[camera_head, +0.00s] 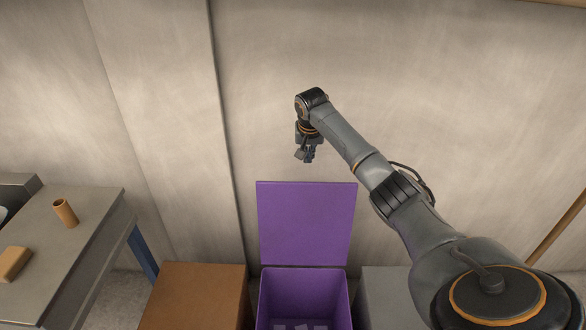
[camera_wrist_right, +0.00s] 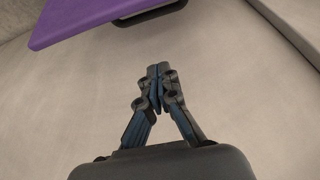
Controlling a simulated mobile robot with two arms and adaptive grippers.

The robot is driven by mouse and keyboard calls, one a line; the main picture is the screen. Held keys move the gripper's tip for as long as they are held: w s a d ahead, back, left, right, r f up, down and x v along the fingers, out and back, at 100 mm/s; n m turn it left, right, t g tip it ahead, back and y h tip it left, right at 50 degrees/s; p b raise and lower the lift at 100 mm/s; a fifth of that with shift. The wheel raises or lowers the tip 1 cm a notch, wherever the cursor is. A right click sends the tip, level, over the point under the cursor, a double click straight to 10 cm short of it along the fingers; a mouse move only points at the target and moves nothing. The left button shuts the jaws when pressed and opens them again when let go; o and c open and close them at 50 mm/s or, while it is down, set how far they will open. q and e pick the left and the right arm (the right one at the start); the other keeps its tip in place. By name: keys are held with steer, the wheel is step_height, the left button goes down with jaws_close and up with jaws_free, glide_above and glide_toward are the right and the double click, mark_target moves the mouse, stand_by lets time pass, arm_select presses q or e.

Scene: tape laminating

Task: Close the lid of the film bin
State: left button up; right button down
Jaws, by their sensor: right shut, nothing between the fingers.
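The film bin is a purple box (camera_head: 303,292) at the bottom middle of the head view. Its purple lid (camera_head: 305,222) stands open, upright at the bin's back edge near the wall. Several small pale pieces lie inside the bin. My right gripper (camera_head: 309,158) is above the lid's top edge, shut and empty, pointing down and apart from the lid. In the right wrist view the shut fingers (camera_wrist_right: 159,72) show, with the purple lid (camera_wrist_right: 90,20) at the top left. My left gripper is not in view.
A brown box (camera_head: 195,296) stands left of the bin and a grey box (camera_head: 385,297) stands right of it. A grey table (camera_head: 75,235) at the left holds a brown tube (camera_head: 65,213) and a tan block (camera_head: 14,263). The wall (camera_head: 400,60) is close behind.

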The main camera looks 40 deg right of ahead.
step_height(320, 180, down, 8)
steer(key=p, duration=0.1)
steer(key=shift+s+f+p, duration=0.25)
steer(key=shift+s+p, duration=0.05)
steer(key=shift+s, duration=0.15)
stand_by(0.7)
stand_by(0.4)
